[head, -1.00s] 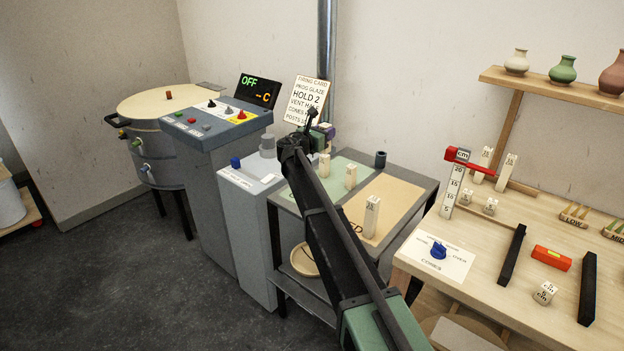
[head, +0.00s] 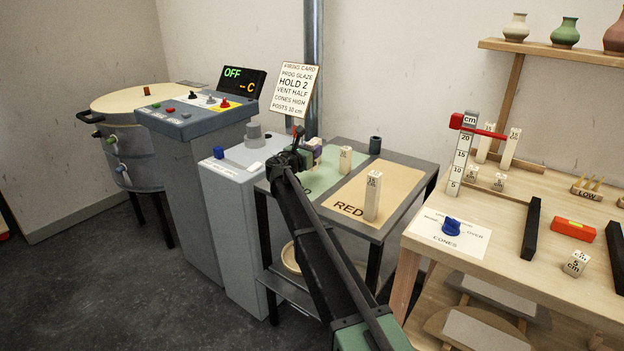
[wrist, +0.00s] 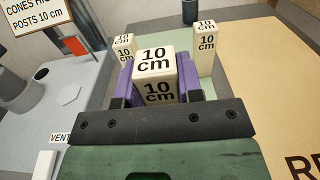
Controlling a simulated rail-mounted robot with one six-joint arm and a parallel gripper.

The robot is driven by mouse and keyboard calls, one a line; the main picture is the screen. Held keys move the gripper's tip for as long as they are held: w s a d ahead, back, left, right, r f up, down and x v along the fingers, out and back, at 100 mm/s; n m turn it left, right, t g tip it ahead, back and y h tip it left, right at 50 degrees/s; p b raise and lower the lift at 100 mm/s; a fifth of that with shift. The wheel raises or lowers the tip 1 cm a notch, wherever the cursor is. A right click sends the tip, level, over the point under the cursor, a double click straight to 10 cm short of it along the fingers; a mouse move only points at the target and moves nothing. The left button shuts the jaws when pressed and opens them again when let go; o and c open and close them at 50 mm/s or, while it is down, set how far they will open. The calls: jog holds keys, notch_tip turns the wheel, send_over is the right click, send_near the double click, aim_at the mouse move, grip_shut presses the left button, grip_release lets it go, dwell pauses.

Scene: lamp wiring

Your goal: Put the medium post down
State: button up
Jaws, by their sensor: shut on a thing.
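My gripper (head: 311,150) is over the green zone (head: 322,178) of the small grey table. In the wrist view its purple fingers (wrist: 158,92) are shut on the medium post (wrist: 155,64), a pale block marked 10 cm. I cannot tell whether its base touches the table. In the wrist view two other 10 cm posts stand beyond it, one left (wrist: 123,46) and one right (wrist: 206,42). In the head view one post (head: 345,160) shows on the green zone; my arm seems to hide the other.
A 15 cm post (head: 372,197) stands on the tan zone (head: 400,195) marked RED. A dark cup (head: 375,145) stands at the table's back. The grey control box (head: 240,160) is close on the left. A wooden bench (head: 490,270) is on the right.

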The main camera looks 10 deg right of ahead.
notch_tip(320, 180, down, 5)
jog(key=b, duration=0.4)
jog(key=shift+r, duration=0.55)
jog(key=shift+f, duration=0.2)
jog(key=o, duration=1)
jog(key=shift+c, duration=0.2)
jog(key=shift+r, duration=0.25)
jog(key=v, duration=1.2)
